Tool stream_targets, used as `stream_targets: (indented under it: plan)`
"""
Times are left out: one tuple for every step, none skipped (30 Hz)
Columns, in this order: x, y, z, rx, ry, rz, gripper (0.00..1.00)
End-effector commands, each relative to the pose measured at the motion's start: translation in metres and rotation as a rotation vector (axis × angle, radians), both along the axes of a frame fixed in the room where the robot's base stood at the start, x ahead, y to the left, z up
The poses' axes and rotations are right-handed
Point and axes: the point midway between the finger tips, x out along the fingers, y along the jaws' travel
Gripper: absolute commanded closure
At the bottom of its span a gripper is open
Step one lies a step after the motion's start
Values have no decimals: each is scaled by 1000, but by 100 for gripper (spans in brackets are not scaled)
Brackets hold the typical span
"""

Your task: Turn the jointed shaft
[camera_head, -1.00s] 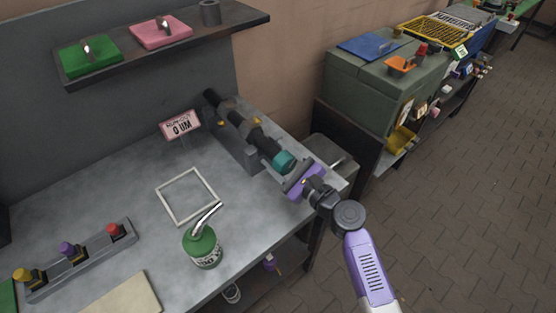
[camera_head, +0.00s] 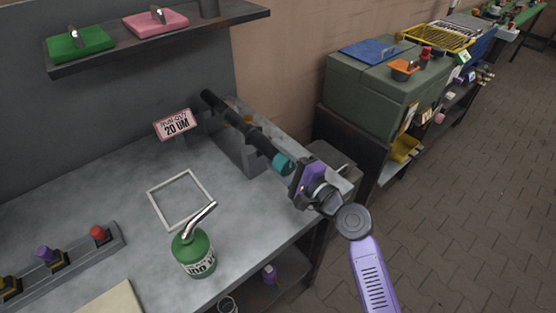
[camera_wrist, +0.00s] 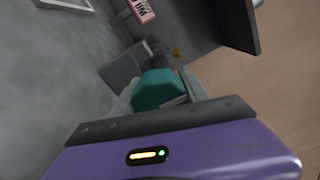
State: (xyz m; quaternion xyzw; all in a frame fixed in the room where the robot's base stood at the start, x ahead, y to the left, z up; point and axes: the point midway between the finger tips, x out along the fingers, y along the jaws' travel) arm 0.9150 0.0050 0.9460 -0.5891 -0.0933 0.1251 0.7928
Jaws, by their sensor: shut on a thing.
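The jointed shaft (camera_head: 246,129) is a dark rod lying across a grey support at the back right of the bench, with a teal end (camera_head: 283,164) toward me. My purple gripper (camera_head: 295,173) is at that teal end and shut on it. In the wrist view the teal end (camera_wrist: 160,88) sits between the grey fingers. A pink sign (camera_head: 175,124) behind the bench reads "RUN-OUT 20 UM".
A green can with a bent spout (camera_head: 194,252) and an empty white frame (camera_head: 181,199) stand on the bench. A rail with coloured knobs (camera_head: 62,262) lies at the left. A shelf (camera_head: 160,38) hangs above. A green cabinet (camera_head: 380,90) stands at the right.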

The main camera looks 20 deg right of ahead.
Motion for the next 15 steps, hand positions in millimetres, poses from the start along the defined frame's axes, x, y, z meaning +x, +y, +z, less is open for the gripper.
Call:
stream_targets:
  plan:
    - [0, 1, -2, -11, -3, 1, 88]
    - [0, 1, -2, -16, -3, 2, 88]
    - [0, 1, -2, -21, -5, 2, 88]
    - [0, 1, -1, -24, -6, 2, 88]
    - [0, 1, -1, -26, -7, 2, 88]
    - [0, 1, -1, -28, -7, 2, 88]
    - [0, 1, -1, -30, -8, 2, 88]
    - [0, 1, -1, -30, -7, 2, 88]
    - [0, 1, -1, -31, -7, 2, 88]
    - [0, 1, -1, -31, -7, 2, 88]
    - [0, 1, -1, -31, -7, 2, 88]
    - [0, 1, -1, -31, -7, 2, 88]
    - [0, 1, -1, -31, -7, 2, 88]
    - [0, 1, -1, -30, -7, 2, 88]
    - [-1, 1, -1, -30, -7, 2, 88]
